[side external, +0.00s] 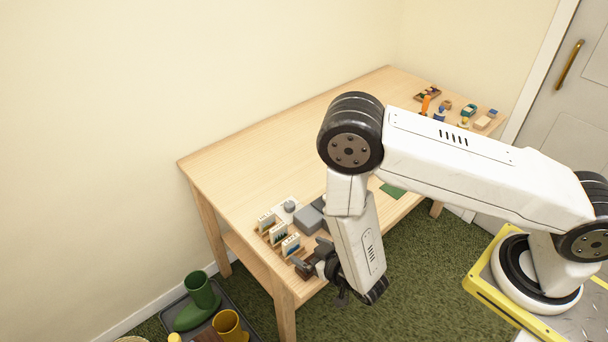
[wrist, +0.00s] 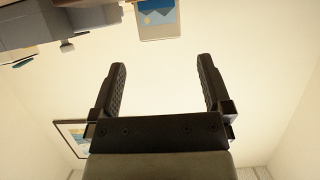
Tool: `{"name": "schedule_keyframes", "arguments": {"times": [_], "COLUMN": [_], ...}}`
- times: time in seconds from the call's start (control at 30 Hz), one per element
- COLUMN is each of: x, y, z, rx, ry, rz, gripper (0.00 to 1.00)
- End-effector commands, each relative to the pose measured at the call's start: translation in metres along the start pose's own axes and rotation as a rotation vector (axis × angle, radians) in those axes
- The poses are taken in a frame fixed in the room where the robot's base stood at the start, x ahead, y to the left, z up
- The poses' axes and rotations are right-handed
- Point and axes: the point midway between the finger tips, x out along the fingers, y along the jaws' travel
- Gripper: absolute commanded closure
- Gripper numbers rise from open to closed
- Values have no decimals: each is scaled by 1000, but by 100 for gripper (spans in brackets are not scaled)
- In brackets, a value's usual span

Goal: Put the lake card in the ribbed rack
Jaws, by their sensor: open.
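Several small picture cards stand upright near the table's left front corner in the side view, one at the back (side external: 266,221), one in the middle (side external: 278,234) and one in front (side external: 291,245). They seem to sit in wooden holders; I cannot tell which is the ribbed rack. My gripper (side external: 317,263) is low beside the front card, partly hidden by my arm. In the wrist view my gripper (wrist: 161,68) is open and empty. A card with blue hills and a pale sun (wrist: 158,18) is beyond the fingertips, apart from them; I cannot tell if it is the lake card.
A grey box (side external: 308,219) and a white item with a dial (side external: 286,209) stand close behind the cards. A green mat (side external: 392,190) lies at the front edge. Small toys (side external: 465,117) are at the far right. The table's middle (side external: 290,150) is clear.

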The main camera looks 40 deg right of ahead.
Motion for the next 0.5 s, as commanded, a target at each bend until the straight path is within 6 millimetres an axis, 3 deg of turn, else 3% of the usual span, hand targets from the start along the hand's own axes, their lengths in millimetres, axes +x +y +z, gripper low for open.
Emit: {"name": "schedule_keyframes", "arguments": {"times": [0.2,0.5], "x": [-36,-62], "y": [-1,-1], "z": [0,0], "rx": [-3,0], "ry": [0,1], "rz": [-4,-2], "gripper": [0,0]}}
